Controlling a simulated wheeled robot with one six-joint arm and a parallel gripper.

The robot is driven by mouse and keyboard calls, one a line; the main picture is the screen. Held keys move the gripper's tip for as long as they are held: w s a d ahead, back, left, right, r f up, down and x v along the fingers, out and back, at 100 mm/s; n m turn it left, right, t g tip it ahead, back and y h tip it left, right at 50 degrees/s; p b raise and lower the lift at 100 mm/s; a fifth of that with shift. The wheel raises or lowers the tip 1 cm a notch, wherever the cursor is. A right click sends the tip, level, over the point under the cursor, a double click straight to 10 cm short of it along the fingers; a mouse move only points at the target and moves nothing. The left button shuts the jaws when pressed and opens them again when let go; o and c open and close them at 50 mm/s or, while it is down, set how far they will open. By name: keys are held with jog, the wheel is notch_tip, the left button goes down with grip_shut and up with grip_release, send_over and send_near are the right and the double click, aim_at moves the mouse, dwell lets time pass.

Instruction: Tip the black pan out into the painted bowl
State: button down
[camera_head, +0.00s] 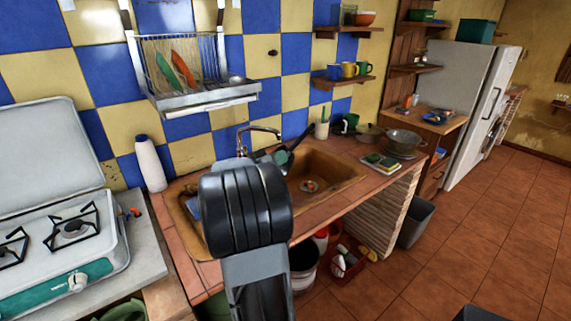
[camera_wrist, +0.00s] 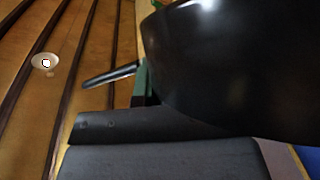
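The black pan (camera_wrist: 240,65) fills the right of the wrist view, very close to the camera; its contents are not visible. My gripper (camera_head: 283,153) is over the back of the sink in the head view, with a green piece between its dark fingers. The same green piece shows between the fingers in the wrist view (camera_wrist: 141,84), beside the pan, so the gripper appears shut on the pan's handle. In the head view my arm hides most of the pan. I cannot identify the painted bowl; a small patterned thing (camera_head: 310,186) lies in the sink, and something blue (camera_head: 193,207) shows at its left.
The brown sink (camera_head: 335,172) has a tap (camera_head: 262,131) behind it and a dish rack (camera_head: 205,92) above. A white bottle (camera_head: 150,164) and a stove (camera_head: 60,240) stand left. Pots (camera_head: 402,142) and a sponge stack (camera_head: 381,163) stand right. Tiled floor is open at right.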

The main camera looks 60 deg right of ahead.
jog(key=shift+w+a+r+n+h+b, duration=0.15)
jog(key=shift+w+a+r+n+h, duration=0.25)
jog(key=shift+w, duration=0.35)
jog(key=shift+w+a+r+n+h+b, duration=0.15)
jog(key=shift+w+a+r+n+h, duration=0.1)
jog(key=shift+w+n, duration=0.35)
jog(key=shift+w+a+r+n+h+b, duration=0.15)
jog(key=shift+w+a+r+n+h, duration=0.15)
jog(key=shift+w, duration=0.55)
jog(key=w+a+f+n+t+h+p, duration=0.1)
jog(key=w+a+n+t+h+p, duration=0.3)
jog(key=w+n, duration=0.7)
jog(key=shift+w+a+f+n+t+h, duration=0.3)
jog(key=shift+w+a+f+t+h, duration=0.15)
jog(key=shift+w+a+t, duration=0.4)
jog(key=shift+a+t, duration=0.2)
jog(key=shift+t, duration=0.05)
jog(key=shift+r, duration=0.1)
jog(key=shift+b, duration=0.35)
